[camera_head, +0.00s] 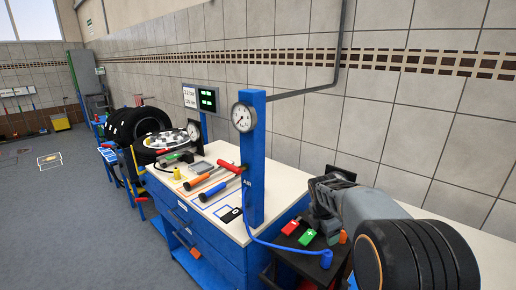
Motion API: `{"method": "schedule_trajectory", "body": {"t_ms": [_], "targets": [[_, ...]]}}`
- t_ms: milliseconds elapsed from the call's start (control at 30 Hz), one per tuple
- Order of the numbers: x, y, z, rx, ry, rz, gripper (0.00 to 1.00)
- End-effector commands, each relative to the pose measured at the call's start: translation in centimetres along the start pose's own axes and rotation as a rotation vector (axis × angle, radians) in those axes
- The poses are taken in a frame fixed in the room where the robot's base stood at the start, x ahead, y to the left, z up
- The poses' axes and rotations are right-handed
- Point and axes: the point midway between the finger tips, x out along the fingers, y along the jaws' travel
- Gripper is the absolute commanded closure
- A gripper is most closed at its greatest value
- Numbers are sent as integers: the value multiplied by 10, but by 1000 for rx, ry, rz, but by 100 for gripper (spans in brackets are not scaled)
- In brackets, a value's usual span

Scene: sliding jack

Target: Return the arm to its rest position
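My arm reaches in from the lower right of the head view, with a grey link and black ribbed rings close to the camera. At its far end is a dark part, which looks like my gripper (328,190). It is over the right end of the workbench area, to the right of the blue post (252,160). Its fingers cannot be made out, and I see nothing held in it.
Tyres (140,125) stand behind left; the left floor is open.

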Motion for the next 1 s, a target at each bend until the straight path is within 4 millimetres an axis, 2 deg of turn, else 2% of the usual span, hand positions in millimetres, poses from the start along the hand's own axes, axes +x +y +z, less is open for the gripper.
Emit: {"method": "schedule_trajectory", "body": {"t_ms": [100,167,400,533,633,733,867,1000], "targets": [[13,-14,-13,321,32,-36,33],[13,-26,-22,521,48,-50,33],[-14,-86,-64,1327,114,-76,33],[-33,-126,-91,1700,175,-79,33],[-43,-150,-106,1854,226,-70,33],[-52,-166,-116,1885,269,-45,33],[-62,-176,-120,1877,310,-2,33],[-72,-176,-120,1869,339,37,33]]}}
